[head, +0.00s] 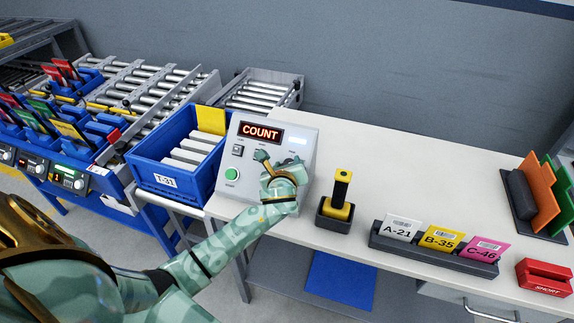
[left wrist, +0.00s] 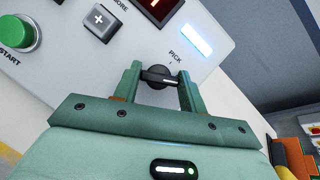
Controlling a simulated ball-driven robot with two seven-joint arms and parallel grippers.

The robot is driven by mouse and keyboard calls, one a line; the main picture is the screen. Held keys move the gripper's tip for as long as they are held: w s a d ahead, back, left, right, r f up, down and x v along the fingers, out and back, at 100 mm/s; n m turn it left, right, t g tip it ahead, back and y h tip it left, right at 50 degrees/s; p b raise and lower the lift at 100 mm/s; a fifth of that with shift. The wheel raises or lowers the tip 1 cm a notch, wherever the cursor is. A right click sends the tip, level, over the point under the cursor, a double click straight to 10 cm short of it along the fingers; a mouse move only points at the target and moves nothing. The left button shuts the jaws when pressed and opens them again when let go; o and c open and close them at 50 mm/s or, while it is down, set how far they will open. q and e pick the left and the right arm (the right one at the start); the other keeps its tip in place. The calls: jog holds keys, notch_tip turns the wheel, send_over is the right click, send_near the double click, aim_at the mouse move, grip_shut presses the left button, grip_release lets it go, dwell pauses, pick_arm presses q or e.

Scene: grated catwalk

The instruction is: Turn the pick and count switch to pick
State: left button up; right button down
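The grey switch box (head: 246,190) stands at the left end of the white bench, and its red display (head: 261,132) reads COUNT. My left gripper (head: 268,168) is at the box's sloped front and covers the switch in the head view. In the left wrist view, the black switch knob (left wrist: 158,77) sits under the PICK label. A pale line runs across the knob. The fingers of my left gripper (left wrist: 160,80) stand on both sides of the knob and seem to touch the ends of its bar. The COUNT label is hidden. My right gripper is not in view.
A green START button (head: 232,174) and a plus button (head: 238,150) are on the box's left side. A blue bin (head: 165,178) stands just left of it. A black-and-yellow scanner in a holder (head: 338,200) and a card rack (head: 430,252) are to the right on the bench.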

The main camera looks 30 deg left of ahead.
pick_arm(q)
jog(key=shift+c, duration=1.2)
jog(key=shift+d+r+n+g+y+p, duration=0.15)
jog(key=shift+n+g+y+p, duration=0.3)
jog(key=shift+n+p, duration=0.75)
jog(key=n+g+p, duration=0.1)
jog(key=n+p, duration=0.1)
jog(key=n, duration=0.1)
jog(key=shift+y, duration=0.25)
jog(key=n+g+p, duration=0.2)
jog(key=n, duration=0.1)
jog(key=shift+w+n, duration=0.15)
jog(key=shift+n, duration=0.25)
jog(key=shift+n+g+p, duration=0.85)
jog(key=shift+n+p, duration=0.3)
jog(key=shift+n, duration=0.65)
